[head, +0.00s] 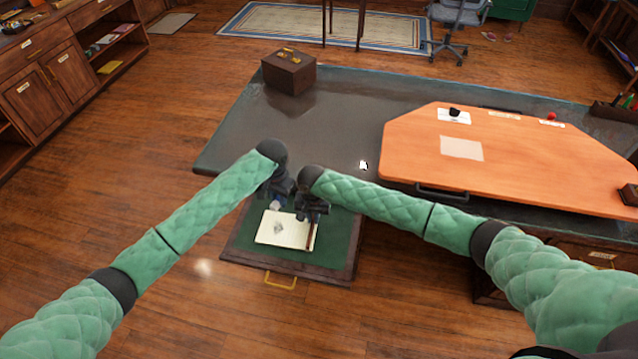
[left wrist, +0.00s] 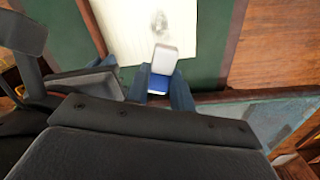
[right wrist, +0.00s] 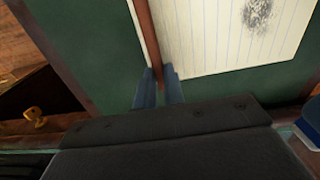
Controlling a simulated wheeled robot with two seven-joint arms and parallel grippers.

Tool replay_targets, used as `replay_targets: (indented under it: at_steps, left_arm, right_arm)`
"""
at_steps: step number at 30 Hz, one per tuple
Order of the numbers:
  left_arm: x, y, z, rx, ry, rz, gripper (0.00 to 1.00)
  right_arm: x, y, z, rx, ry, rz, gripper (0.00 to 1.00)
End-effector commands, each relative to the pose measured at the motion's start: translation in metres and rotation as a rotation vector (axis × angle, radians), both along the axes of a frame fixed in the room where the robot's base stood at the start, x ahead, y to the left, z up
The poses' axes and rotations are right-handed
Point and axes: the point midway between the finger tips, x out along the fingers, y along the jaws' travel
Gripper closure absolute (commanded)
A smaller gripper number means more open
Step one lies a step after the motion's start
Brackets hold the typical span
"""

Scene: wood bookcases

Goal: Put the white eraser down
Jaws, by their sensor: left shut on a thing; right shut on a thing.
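The white eraser (left wrist: 165,58) with a blue sleeve is between the fingertips of my left gripper (left wrist: 159,90), which is shut on it. In the head view the eraser (head: 275,205) shows at the far left corner of a lined white paper (head: 288,236) with a grey pencil smudge. I cannot tell whether the eraser touches anything below it. My right gripper (head: 313,217) is shut on a thin brown strip (right wrist: 148,38) along the paper's right edge. I cannot tell whether the strip is part of the paper's pad.
The paper lies in an open, green-lined drawer (head: 338,258) with a yellow handle. Behind it is a dark desk top (head: 325,138) with a brown box (head: 288,75). A small white item (head: 363,165) lies on the desk.

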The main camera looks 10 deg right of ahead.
Motion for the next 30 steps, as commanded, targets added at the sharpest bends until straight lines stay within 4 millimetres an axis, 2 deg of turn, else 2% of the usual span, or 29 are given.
replay_targets:
  at_steps: [1, 6, 15, 24, 30]
  left_arm:
    - [0.018, -0.011, 0.004, -0.002, -0.001, 0.026, 1.0]
    - [0.064, -0.042, 0.012, -0.003, 0.0, 0.111, 1.0]
    - [0.121, -0.109, 0.031, -0.001, -0.001, 0.226, 1.0]
    - [0.147, -0.173, 0.049, -0.001, -0.001, 0.3, 1.0]
    - [0.152, -0.192, 0.053, 0.0, -0.001, 0.32, 1.0]
  right_arm:
    - [0.0, 0.0, 0.0, 0.0, 0.0, 0.0, 1.0]
    - [0.0, 0.0, 0.0, 0.0, 0.0, 0.0, 1.0]
    - [0.0, 0.0, 0.0, 0.0, 0.0, 0.0, 1.0]
    - [0.0, 0.0, 0.0, 0.0, 0.0, 0.0, 1.0]
    - [0.0, 0.0, 0.0, 0.0, 0.0, 0.0, 1.0]
